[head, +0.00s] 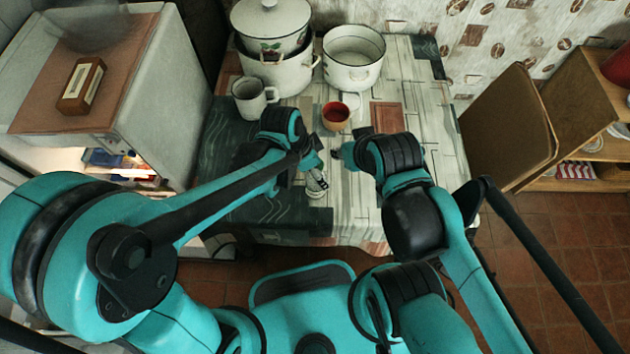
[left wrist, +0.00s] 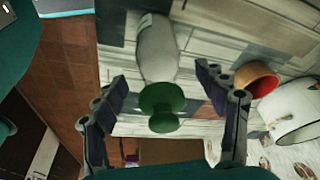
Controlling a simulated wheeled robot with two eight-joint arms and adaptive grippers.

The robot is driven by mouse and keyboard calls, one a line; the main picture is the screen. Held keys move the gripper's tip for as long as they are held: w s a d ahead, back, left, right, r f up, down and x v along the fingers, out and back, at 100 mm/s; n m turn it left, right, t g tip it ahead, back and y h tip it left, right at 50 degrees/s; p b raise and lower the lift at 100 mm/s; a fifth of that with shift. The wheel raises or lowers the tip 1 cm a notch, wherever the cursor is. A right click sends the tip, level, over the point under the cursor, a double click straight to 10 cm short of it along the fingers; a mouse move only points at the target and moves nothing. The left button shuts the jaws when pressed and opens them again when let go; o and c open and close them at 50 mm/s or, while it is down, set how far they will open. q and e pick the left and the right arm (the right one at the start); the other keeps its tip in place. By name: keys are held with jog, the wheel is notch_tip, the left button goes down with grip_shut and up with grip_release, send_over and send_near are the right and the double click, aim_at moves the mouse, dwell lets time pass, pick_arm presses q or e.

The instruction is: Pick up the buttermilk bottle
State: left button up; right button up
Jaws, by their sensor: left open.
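The bottle (left wrist: 157,48) has a pale whitish body and a green cap (left wrist: 161,105). In the left wrist view its capped end lies between the two fingers of my left gripper (left wrist: 163,88), with a gap on each side. The fingers are open and not touching it. In the head view the bottle (head: 317,184) is at the table's near side, partly hidden by my left gripper (head: 312,165). My right gripper (head: 340,152) is just right of it over the table; its fingers are too small and covered to read.
A red-lined cup (head: 336,116) stands beyond the grippers. A white mug (head: 250,100), stacked enamel pots (head: 275,72) and an open white pot (head: 353,60) fill the back. The table's right side (head: 430,115) is clear. A chair (head: 508,125) stands at right.

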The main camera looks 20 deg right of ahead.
pick_arm(q)
jog(key=b+x, duration=0.1)
jog(key=x, duration=0.2)
jog(key=shift+f, duration=0.3)
jog(key=shift+r, duration=0.1)
grip_shut()
